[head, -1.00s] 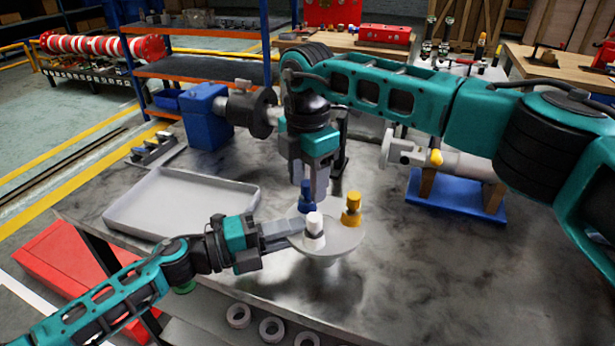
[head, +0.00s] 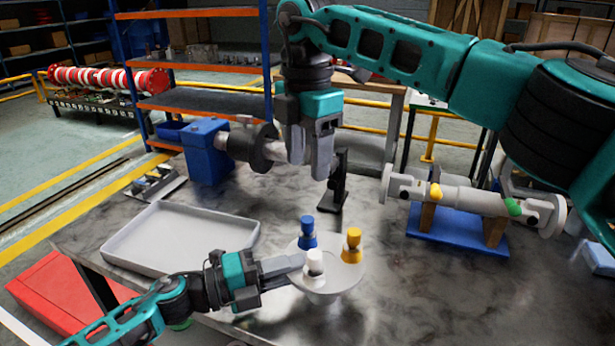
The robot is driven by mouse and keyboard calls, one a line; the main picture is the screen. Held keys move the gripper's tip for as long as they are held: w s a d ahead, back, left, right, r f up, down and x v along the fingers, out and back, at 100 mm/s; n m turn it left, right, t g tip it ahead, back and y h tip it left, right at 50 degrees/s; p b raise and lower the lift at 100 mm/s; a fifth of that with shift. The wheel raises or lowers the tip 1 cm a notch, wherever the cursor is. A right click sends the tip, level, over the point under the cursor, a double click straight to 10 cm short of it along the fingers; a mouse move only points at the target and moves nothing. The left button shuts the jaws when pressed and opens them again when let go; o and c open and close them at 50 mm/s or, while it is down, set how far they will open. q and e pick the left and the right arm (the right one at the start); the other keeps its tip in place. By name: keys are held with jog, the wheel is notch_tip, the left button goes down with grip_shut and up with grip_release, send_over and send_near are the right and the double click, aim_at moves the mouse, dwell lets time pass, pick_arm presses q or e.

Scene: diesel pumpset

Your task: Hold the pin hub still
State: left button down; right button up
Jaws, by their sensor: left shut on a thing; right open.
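The pin hub (head: 340,276) is a pale grey round disc on a short stem, above the tabletop. A blue pin (head: 308,233), a white pin (head: 314,264) and a yellow pin (head: 352,246) stand upright on it. My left gripper (head: 292,264) is shut on the hub's left rim, beside the white pin. My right gripper (head: 310,163) is open, pointing down above and apart from the blue pin, with nothing seen between its fingers.
An empty grey tray (head: 180,238) lies left of the hub. A blue vise-like block (head: 207,150) with a dark round part stands behind it. A grey shaft (head: 465,198) rests on a blue stand (head: 455,232) at right. The front-right tabletop (head: 430,300) is clear.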

jog(key=shift+r, duration=0.3)
pick_arm(q)
jog(key=c, duration=1)
grip_release()
